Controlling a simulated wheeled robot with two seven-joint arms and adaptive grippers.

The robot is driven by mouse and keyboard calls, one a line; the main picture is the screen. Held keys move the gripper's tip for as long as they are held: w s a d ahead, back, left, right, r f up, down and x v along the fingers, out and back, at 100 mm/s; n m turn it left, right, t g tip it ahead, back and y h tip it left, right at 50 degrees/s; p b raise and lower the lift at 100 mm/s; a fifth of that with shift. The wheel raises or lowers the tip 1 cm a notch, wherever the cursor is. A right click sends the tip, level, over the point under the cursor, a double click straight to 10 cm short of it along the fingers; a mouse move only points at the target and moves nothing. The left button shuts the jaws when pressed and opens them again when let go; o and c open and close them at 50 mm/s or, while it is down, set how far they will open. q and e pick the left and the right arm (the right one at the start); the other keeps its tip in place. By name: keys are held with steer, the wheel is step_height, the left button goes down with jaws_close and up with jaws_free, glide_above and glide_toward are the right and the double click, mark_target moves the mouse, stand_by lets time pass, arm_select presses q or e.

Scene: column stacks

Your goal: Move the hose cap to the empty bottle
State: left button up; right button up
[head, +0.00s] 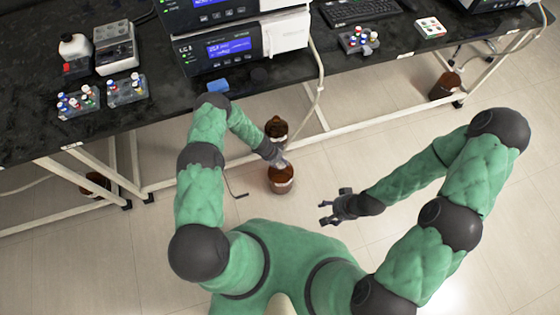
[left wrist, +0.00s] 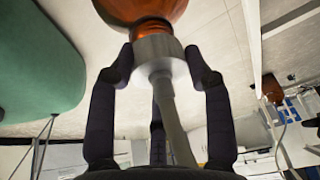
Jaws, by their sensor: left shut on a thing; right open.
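My left gripper (head: 279,160) is shut on the hose cap, right at the top of the nearer brown bottle (head: 281,181) on the floor. In the left wrist view, the pale grey hose cap (left wrist: 157,50) sits between my left fingers (left wrist: 160,66), with its hose (left wrist: 170,115) running away from it. The brown bottle's neck (left wrist: 146,26) meets the cap there; I cannot tell whether it is fully seated. A second brown bottle (head: 276,127) stands just behind. I cannot tell the bottles' fill. My right gripper (head: 338,206) is open and empty, right of the nearer bottle.
A black bench (head: 150,60) carries stacked instruments (head: 235,45), vial racks (head: 127,90) and a keyboard (head: 360,10). A pale tube (head: 319,75) hangs from the instruments past the white bench frame (head: 350,130). Another brown bottle (head: 445,86) stands at right. Floor around my right gripper is clear.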

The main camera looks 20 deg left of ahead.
arm_select(q)
steer(key=shift+f, duration=0.85)
stand_by(1.4)
steer(key=o, duration=1.2)
steer(key=v, duration=1.2)
stand_by(0.4)
